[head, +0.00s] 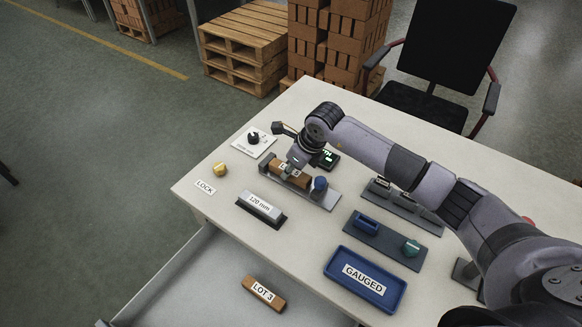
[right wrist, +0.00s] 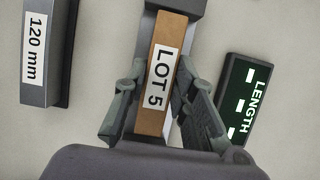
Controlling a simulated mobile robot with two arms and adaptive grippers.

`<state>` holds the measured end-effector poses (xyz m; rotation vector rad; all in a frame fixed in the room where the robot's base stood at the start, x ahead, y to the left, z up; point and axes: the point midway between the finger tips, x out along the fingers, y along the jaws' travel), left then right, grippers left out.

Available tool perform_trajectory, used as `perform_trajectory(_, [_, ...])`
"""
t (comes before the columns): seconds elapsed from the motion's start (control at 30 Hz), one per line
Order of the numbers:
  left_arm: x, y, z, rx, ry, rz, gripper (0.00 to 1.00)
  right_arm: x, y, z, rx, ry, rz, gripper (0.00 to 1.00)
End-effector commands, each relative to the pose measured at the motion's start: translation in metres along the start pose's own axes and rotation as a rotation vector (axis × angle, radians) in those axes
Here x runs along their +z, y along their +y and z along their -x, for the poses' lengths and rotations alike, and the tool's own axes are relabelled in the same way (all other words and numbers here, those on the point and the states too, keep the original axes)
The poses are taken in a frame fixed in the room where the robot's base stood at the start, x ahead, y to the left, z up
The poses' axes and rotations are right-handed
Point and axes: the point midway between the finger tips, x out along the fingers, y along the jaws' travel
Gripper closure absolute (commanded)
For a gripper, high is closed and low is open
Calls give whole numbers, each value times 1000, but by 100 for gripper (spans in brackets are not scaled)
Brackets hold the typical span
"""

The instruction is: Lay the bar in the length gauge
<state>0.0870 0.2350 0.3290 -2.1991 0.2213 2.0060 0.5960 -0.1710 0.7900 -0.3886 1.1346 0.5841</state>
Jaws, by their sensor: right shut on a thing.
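The brown bar labelled LOT 5 (head: 289,174) lies lengthwise at the length gauge (head: 325,201), a grey base with a blue knob (head: 320,184) at its right end. The bar also shows in the right wrist view (right wrist: 164,45), where a grey part of the gauge (right wrist: 178,4) is at its far end. My right gripper (right wrist: 161,75) is shut on the bar, one finger on each long side. I cannot tell whether the bar rests fully on the gauge. The gauge's dark display (right wrist: 243,100) reads LENGTH with lit dashes. My left gripper is not in view.
A grey 120 mm block (head: 261,209) stands in front of the gauge. A yellow knob (head: 220,169) and LOCK label are left. A blue GAUGED tray (head: 365,280) is at the front right. A LOT 3 bar (head: 263,294) lies in the open drawer (head: 190,290).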

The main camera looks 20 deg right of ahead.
Motion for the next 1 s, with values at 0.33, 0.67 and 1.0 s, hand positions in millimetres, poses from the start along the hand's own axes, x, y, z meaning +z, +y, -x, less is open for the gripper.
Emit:
perform_trajectory(0.33, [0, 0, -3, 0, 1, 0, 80, -2, -1, -5, -2, -2, 1, 100])
perform_trajectory(0.67, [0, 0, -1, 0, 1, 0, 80, -1, -1, -3, -2, -1, 0, 55])
perform_trajectory(1.0, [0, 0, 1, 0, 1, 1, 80, 0, -1, 1, -2, -2, 1, 55])
